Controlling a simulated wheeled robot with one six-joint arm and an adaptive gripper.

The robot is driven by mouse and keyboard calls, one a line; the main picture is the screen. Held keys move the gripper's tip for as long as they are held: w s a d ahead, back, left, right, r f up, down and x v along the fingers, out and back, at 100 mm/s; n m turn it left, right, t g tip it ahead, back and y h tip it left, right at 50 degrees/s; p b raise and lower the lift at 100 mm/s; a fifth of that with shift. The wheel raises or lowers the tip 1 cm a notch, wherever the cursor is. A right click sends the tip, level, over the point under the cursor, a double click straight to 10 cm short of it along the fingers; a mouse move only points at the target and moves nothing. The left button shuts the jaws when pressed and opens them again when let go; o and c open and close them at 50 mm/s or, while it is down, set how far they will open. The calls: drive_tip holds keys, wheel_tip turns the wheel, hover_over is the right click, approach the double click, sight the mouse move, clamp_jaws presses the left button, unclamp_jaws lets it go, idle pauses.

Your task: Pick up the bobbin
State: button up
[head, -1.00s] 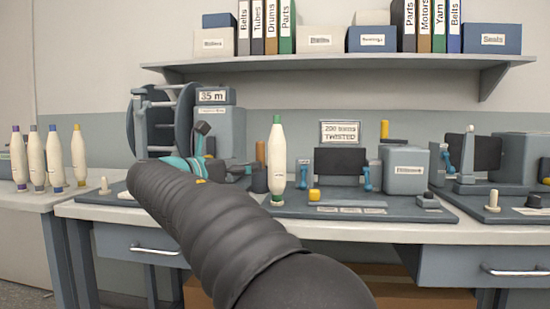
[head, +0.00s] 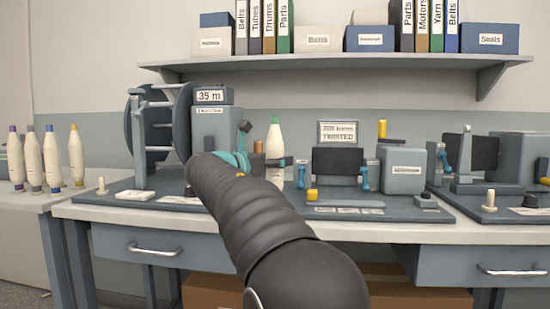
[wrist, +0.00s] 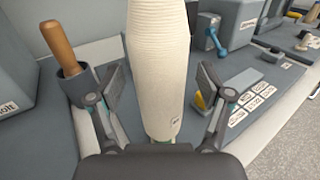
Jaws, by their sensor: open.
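A tall cream bobbin with a green tip (head: 275,145) stands upright on the grey machine base on the bench. My gripper (wrist: 160,85) is open, one finger on each side of the bobbin. A gap shows between each finger and the bobbin.
A wooden-handled tool in a dark cup (wrist: 62,50) stands close left of my gripper. A reel machine (head: 150,130) stands left. Several other bobbins (head: 52,158) stand on the left table.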

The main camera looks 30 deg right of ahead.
drive_tip(key=shift+w+d, duration=0.1)
drive_tip(key=shift+d, duration=0.1)
drive_tip(key=shift+c, duration=0.3)
drive_tip(key=shift+r, duration=0.1)
drive_tip(key=c, duration=1.4)
